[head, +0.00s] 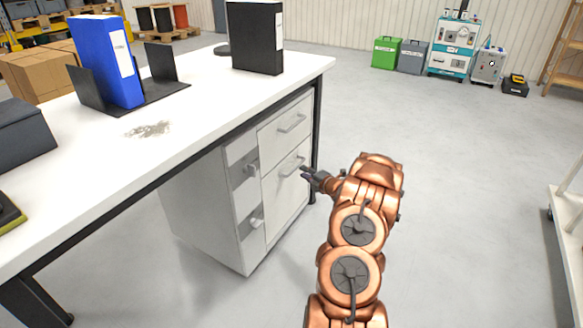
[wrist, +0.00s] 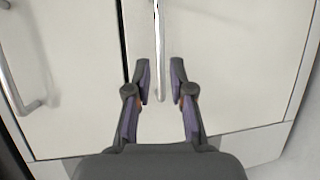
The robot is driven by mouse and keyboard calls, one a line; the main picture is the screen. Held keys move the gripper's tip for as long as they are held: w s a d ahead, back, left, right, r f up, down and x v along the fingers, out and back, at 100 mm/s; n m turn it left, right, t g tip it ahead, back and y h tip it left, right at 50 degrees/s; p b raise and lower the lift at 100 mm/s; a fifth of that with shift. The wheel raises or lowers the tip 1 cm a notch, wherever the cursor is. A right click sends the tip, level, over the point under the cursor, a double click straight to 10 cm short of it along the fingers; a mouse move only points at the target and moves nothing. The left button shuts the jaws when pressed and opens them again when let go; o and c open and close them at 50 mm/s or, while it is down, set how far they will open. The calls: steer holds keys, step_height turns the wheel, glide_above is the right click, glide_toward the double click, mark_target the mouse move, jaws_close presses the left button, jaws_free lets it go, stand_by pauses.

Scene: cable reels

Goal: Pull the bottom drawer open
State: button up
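The bottom drawer (head: 282,208) is the tall lower front on the right side of the grey-white cabinet (head: 205,210) under the desk. It looks closed, flush with the front above. Its bar handle (head: 291,168) is near its top edge. My gripper (head: 305,174) is at this handle, at its right end. In the wrist view, the handle (wrist: 158,45) runs upright between the two fingertips of my gripper (wrist: 162,70). The fingers are open, one on each side of the bar, with gaps visible. Whether they reach deep enough around the bar is hard to tell.
The upper drawer (head: 284,131) has its own handle (head: 292,123). Two smaller handles are on the cabinet's left part (head: 251,169). The white desk top (head: 210,105) overhangs, and a black desk leg (head: 317,120) stands close beside my gripper. The floor (head: 450,170) to the right is clear.

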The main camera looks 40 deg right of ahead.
mark_target(296, 167)
steer(key=shift+w+d+f+b, duration=0.2)
steer(key=shift+w+b, duration=0.1)
steer(key=shift+w, duration=0.75)
steer(key=shift+w+d+f+b, duration=0.1)
steer(key=shift+w+f+b, duration=0.2)
steer(key=shift+w, duration=0.8)
steer(key=shift+w+d+f+b, duration=0.1)
steer(key=shift+w+b, duration=0.25)
steer(key=shift+w, duration=0.7)
jaws_close()
